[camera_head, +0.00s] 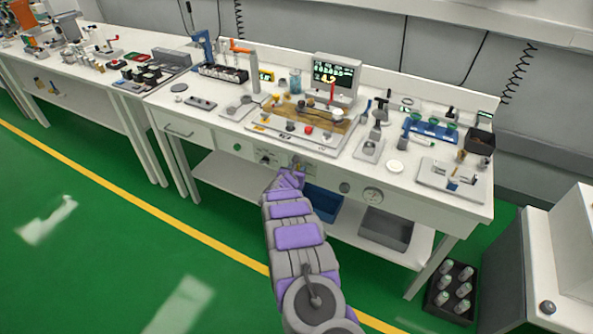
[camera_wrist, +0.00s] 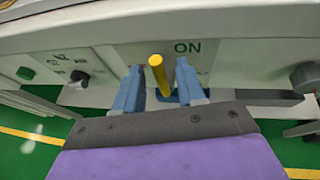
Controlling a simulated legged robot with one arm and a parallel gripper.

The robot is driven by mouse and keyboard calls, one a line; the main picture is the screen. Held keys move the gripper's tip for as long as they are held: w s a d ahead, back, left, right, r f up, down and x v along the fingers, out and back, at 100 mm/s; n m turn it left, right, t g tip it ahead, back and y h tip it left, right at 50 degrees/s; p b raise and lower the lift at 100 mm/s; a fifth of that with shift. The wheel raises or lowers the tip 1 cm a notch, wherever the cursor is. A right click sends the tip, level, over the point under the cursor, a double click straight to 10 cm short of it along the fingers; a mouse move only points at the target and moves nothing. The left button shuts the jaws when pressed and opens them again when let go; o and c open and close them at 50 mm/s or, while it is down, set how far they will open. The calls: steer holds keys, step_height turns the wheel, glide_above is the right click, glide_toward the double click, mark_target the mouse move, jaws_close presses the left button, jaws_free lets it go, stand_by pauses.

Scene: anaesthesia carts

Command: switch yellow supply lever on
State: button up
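The yellow supply lever (camera_wrist: 158,73) shows in the wrist view on the front panel of the white bench, below and left of the printed word ON. It stands between the two blue fingers of my gripper (camera_wrist: 158,88), with a gap visible on each side. The fingers are apart and do not appear to touch it. In the head view my gripper (camera_head: 296,170) is at the bench's front panel, and the lever is too small there to make out clearly.
A black knob (camera_wrist: 79,78) and a green button (camera_wrist: 26,73) are left of the lever; a grey round knob (camera_wrist: 304,77) is at right. A blue bin (camera_head: 322,203) and a grey bin (camera_head: 386,229) sit on the shelf below.

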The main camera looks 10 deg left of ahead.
steer(key=p+v, duration=0.2)
steer(key=v, duration=1.4)
steer(key=shift+s, duration=0.45)
